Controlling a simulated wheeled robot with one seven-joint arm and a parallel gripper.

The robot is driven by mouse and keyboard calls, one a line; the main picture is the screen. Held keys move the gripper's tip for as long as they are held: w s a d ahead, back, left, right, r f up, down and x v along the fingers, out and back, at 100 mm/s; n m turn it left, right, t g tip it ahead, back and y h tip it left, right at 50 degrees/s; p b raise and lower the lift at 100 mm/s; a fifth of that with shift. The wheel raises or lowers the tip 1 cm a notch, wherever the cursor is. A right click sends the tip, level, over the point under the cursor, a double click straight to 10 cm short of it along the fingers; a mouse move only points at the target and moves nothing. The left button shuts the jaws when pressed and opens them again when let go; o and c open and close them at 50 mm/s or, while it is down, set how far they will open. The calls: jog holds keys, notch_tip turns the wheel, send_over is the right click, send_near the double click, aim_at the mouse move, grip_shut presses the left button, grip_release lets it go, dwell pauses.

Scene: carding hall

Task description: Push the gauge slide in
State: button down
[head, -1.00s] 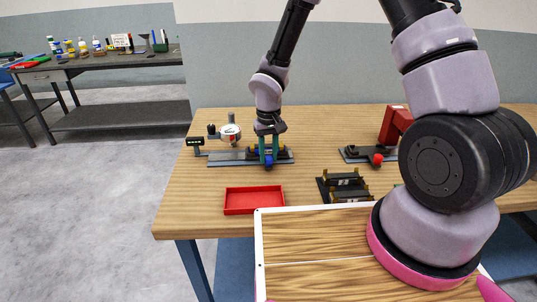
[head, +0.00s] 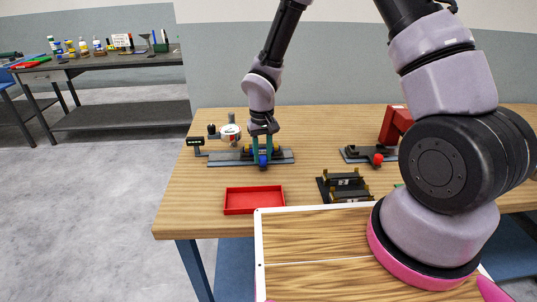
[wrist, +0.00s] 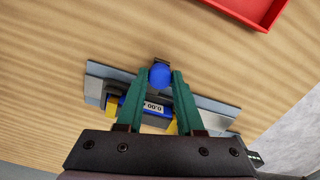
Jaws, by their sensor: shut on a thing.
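The gauge slide is a dark carriage with a blue ball knob (head: 263,161) on a long grey base plate (head: 222,157) near the table's back left. My gripper (head: 262,155) points down over it, with its green fingers either side of the knob. In the wrist view the knob (wrist: 161,76) sits between the fingertips (wrist: 165,76), and the jaws are shut on it. Behind it lies a blue and yellow block with an upside-down "0.00" label (wrist: 152,106), partly hidden by the fingers. A round dial gauge (head: 231,134) stands left of the carriage.
A small dark readout (head: 195,144) stands at the plate's left end. A red tray (head: 253,200) and a black holder (head: 343,187) lie in front. A red press with a red knob (head: 377,159) stands to the right. Bare wood separates them.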

jog(key=a, duration=1)
jog(key=shift+a+r, duration=0.1)
jog(key=shift+a, duration=0.2)
jog(key=c, duration=0.5)
grip_release()
jog(key=shift+a, duration=0.15)
jog(key=shift+c, duration=0.2)
jog(key=shift+r, duration=0.15)
notch_tip(320, 180, up, 10)
jog(key=shift+r, duration=0.2)
